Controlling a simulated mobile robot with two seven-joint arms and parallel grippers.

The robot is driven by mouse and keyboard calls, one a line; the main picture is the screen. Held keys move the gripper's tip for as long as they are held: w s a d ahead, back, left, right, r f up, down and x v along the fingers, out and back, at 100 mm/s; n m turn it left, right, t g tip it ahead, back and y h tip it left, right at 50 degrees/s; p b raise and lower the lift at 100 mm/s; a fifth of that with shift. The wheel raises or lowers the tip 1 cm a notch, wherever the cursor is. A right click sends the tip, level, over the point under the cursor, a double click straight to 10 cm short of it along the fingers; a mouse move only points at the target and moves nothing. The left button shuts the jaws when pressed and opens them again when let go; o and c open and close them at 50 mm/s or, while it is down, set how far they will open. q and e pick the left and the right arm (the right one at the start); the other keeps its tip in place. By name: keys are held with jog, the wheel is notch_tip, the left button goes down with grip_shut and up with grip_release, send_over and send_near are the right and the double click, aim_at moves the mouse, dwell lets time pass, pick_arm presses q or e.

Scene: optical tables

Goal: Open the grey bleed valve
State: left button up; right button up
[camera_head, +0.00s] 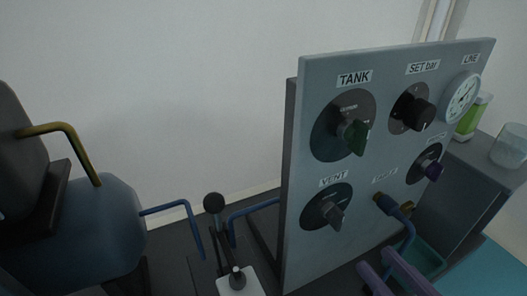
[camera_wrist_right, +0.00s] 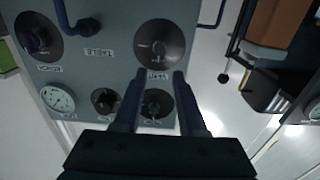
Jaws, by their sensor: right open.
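The grey VENT knob (camera_head: 335,216) sits on a dark round dial at the lower left of the upright grey panel (camera_head: 300,150). In the right wrist view, where the panel appears upside down, the VENT knob (camera_wrist_right: 160,48) is at top centre, just beyond the fingertips. My right gripper (camera_head: 378,262) shows at the bottom of the head view as two purple fingers, in front of the panel and below and right of the knob. Its fingers also show in the right wrist view (camera_wrist_right: 159,74), spread apart with nothing between them. My left gripper is not in view.
The panel also bears a green TANK knob (camera_head: 355,136), a black SET bar knob (camera_head: 421,113), a LINE gauge (camera_head: 461,97), a purple knob (camera_head: 432,171) and a blue hose fitting (camera_head: 391,206). A black ball-topped lever (camera_head: 214,203) stands left of the panel. A glass (camera_head: 510,147) stands right.

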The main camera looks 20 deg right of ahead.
aim_at(343, 220)
jog(key=w+b, duration=0.1)
jog(key=w, duration=0.2)
jog(key=w+b, duration=0.1)
jog(key=w, duration=0.2)
jog(key=w+b, duration=0.1)
jog(key=w, duration=0.2)
jog(key=shift+a, duration=0.25)
jog(key=shift+s+r, duration=0.1)
jog(key=shift+c, duration=0.2)
grip_shut()
